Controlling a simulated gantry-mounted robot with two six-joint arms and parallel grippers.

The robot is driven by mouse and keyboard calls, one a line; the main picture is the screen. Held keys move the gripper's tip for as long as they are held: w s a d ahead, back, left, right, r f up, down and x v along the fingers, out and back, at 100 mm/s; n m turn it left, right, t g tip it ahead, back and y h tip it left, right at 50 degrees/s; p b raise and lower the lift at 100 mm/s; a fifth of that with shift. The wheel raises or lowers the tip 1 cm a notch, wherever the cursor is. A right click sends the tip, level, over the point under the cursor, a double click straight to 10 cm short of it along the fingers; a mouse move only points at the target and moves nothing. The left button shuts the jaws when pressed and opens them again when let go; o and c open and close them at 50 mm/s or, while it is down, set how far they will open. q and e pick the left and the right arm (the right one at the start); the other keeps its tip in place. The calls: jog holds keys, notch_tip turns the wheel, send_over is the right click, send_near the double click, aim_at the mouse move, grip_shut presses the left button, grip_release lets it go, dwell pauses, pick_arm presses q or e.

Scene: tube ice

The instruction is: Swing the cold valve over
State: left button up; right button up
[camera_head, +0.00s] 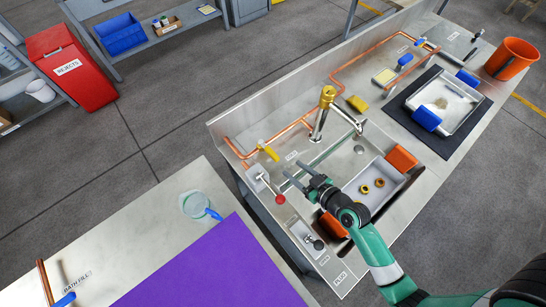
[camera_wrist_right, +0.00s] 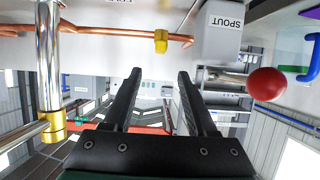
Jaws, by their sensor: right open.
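A small yellow valve handle (camera_head: 268,152) sits on the copper pipe at the left end of the sink bench, beside a small label (camera_head: 291,157) that I cannot read surely. In the right wrist view the yellow valve (camera_wrist_right: 161,41) appears beyond the gap between my fingers, apart from them. My right gripper (camera_head: 291,173) is open and empty over the bench's left part, short of the valve; its two fingers also show in the wrist view (camera_wrist_right: 159,75). My left gripper is not in view.
A lever with a red ball (camera_head: 280,199) stands close to the right gripper, near a SPOUT label (camera_wrist_right: 226,22). The chrome and brass faucet (camera_head: 325,100) rises behind. A tray (camera_head: 358,190) with brass rings lies right. Blue handles (camera_head: 404,60) sit on the far pipe.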

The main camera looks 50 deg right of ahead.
aim_at(273, 153)
jog(key=b+x, duration=0.2)
jog(key=x, duration=0.8)
jog(key=shift+w+f, duration=0.15)
jog(key=shift+w, duration=0.05)
jog(key=shift+w+f, duration=0.1)
jog(key=shift+w, duration=0.45)
grip_shut()
dwell(0.4)
